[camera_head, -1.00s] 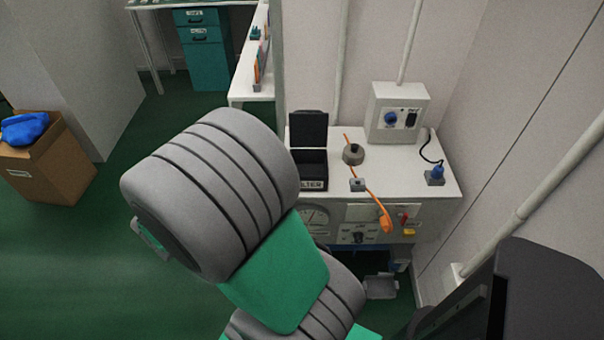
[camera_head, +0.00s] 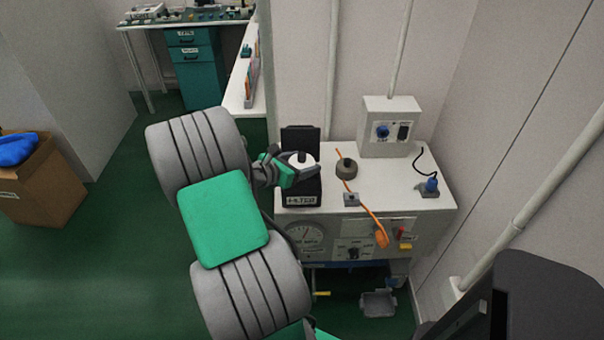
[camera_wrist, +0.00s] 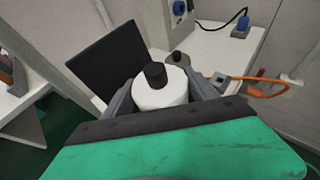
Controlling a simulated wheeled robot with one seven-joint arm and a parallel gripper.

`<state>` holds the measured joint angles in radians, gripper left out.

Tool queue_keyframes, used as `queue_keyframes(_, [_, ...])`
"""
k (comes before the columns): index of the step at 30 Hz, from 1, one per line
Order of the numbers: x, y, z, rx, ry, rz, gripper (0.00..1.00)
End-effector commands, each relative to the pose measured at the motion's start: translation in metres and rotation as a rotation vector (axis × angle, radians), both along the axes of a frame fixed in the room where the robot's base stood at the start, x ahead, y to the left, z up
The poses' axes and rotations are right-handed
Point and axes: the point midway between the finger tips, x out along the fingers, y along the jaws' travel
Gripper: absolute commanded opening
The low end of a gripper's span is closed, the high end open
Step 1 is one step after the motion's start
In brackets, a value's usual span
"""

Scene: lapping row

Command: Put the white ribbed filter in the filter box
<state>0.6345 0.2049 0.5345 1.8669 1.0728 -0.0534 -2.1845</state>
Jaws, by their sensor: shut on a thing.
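The white ribbed filter (camera_wrist: 163,92) is a white cylinder with a black knob on top in the wrist view; its ribs do not show clearly. My gripper (camera_head: 303,167) is shut on it, with one finger on each side. In the head view the filter (camera_head: 300,158) shows over the filter box. The filter box (camera_head: 302,199) is black, with its lid (camera_head: 301,137) open and upright at the back and a white label on its front. My gripper hides much of the box's inside, so I cannot tell how deep the filter sits.
A dark round piece (camera_head: 346,168) and an orange cable (camera_head: 371,218) lie right of the box on the white bench (camera_head: 415,188). A grey switch box (camera_head: 390,128) stands at the back, and a blue plug (camera_head: 431,184) is at the right. The bench's right part has free room.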

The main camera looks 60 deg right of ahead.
Motion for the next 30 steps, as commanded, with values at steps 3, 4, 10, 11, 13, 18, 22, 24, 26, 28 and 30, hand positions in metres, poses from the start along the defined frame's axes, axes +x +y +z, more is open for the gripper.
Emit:
queue_keyframes(3, [0.004,-0.008,-0.012,0.0,0.001,0.0,0.27])
queue_keyframes(4, [0.003,-0.007,-0.019,0.001,0.002,0.002,0.27])
queue_keyframes(10, [0.004,-0.007,-0.038,-0.002,-0.002,0.001,0.27])
queue_keyframes(11, [0.004,-0.007,-0.038,-0.003,-0.002,0.001,0.27])
queue_keyframes(13, [0.004,-0.006,-0.038,-0.001,-0.001,0.001,0.27])
queue_keyframes(18, [0.003,-0.006,-0.041,-0.001,0.0,0.002,0.27])
queue_keyframes(22, [0.004,-0.006,-0.045,-0.001,0.0,0.002,0.27])
queue_keyframes(24, [0.003,-0.006,-0.047,-0.001,0.0,0.002,0.27])
queue_keyframes(26, [0.003,-0.006,-0.049,-0.001,0.0,0.002,0.27])
queue_keyframes(28, [0.003,-0.006,-0.05,-0.001,0.0,0.002,0.27])
queue_keyframes(30, [0.003,-0.006,-0.05,0.0,0.0,0.002,0.68])
